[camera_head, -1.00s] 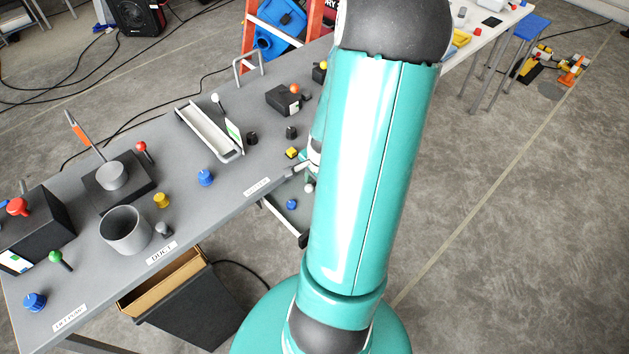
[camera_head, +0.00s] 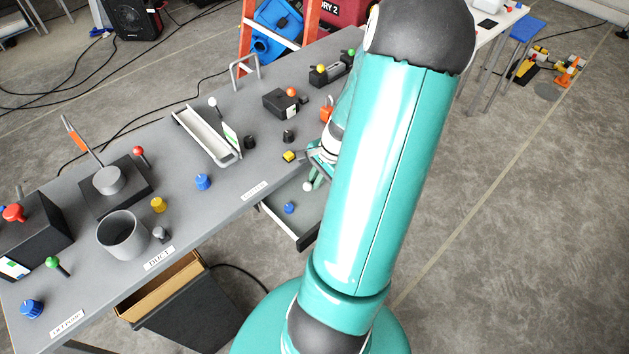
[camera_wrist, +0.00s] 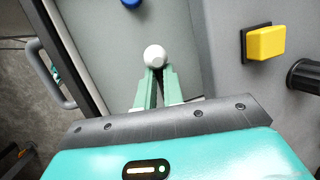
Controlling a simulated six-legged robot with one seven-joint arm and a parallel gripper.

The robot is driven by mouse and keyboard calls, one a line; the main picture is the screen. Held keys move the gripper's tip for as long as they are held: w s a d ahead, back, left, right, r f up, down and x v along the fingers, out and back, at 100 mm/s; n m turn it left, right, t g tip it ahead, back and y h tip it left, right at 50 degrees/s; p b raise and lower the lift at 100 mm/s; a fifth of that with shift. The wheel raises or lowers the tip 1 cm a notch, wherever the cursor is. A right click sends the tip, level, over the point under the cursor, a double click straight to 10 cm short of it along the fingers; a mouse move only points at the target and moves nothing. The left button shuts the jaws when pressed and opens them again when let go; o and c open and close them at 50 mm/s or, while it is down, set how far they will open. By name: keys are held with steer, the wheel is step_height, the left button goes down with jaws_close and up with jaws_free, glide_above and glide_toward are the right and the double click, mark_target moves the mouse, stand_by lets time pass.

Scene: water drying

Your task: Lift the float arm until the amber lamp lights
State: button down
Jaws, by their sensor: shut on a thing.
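A small white ball knob (camera_head: 307,187) shows at the open drawer below the table edge. My gripper (camera_head: 313,179) reaches down to it, mostly hidden behind my arm. In the wrist view the two green fingers (camera_wrist: 155,80) close in at the white ball (camera_wrist: 154,55), which sits at their tips; its stem is hidden. Another white ball on a thin rod (camera_head: 213,102) stands at the pale trough (camera_head: 207,137). I cannot tell which part is the float arm. An orange ball on a black box (camera_head: 291,92) may be the amber lamp; I cannot tell whether it is lit.
The open drawer (camera_head: 291,228) holds a blue knob (camera_head: 289,207). A yellow button (camera_head: 289,156) and a black knob (camera_head: 288,136) stand on the table near the gripper. A grey cup (camera_head: 121,234) and lever box (camera_head: 114,187) stand left.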

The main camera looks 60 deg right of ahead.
steer(key=shift+d+r+t+y, duration=0.1)
steer(key=shift+r+t+y, duration=0.25)
steer(key=shift+y, duration=0.7)
steer(key=shift+r+t+y, duration=0.15)
steer(key=shift+r+y, duration=0.25)
steer(key=shift+y, duration=0.65)
steer(key=c, duration=1.3)
jaws_free()
steer(key=shift+r, duration=0.15)
steer(key=shift+c, duration=0.2)
steer(key=shift+d, duration=0.25)
steer(key=shift+s+d, duration=0.15)
steer(key=v, duration=1.3)
steer(key=shift+r, duration=0.3)
